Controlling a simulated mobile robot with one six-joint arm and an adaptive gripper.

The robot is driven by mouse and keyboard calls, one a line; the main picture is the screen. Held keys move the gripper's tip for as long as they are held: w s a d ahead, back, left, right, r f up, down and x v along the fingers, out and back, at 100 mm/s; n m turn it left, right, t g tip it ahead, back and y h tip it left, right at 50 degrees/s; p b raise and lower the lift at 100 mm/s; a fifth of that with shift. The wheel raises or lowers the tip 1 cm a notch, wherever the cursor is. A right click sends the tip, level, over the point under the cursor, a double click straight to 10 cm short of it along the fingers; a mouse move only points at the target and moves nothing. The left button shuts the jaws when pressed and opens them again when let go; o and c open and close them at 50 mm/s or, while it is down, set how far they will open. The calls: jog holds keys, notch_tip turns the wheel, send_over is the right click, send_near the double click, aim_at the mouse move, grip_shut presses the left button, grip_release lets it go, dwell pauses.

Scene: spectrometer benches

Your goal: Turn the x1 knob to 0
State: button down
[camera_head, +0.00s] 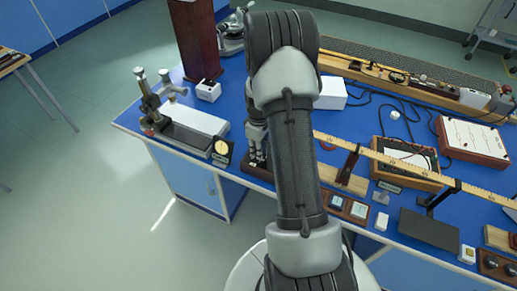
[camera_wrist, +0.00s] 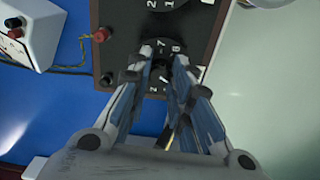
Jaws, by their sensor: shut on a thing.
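A dark resistance box (camera_wrist: 123,18) with numbered dials lies under my gripper in the wrist view. Its brown front edge shows in the head view (camera_head: 257,170). One dial (camera_wrist: 164,5) is partly cut off at the top of the wrist view. My gripper (camera_wrist: 163,62) points down at the nearer dial (camera_wrist: 183,30), its fingers closed on that dial's knob. The fingers hide most of the knob and its pointer. Digits such as 7 and 6 show around it, but no x1 label is readable. In the head view my gripper (camera_head: 258,153) is at the box, partly behind my arm.
A red terminal (camera_wrist: 102,35) and a dark terminal (camera_wrist: 106,80) sit on the box's left side, with a wire leading to a white meter (camera_wrist: 35,30). A small dial meter (camera_head: 222,151) stands left of the box. The blue bench's front edge is close by.

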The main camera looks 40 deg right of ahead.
jog(key=c, duration=1.4)
grip_release()
notch_tip(320, 180, up, 12)
jog(key=shift+r, duration=0.1)
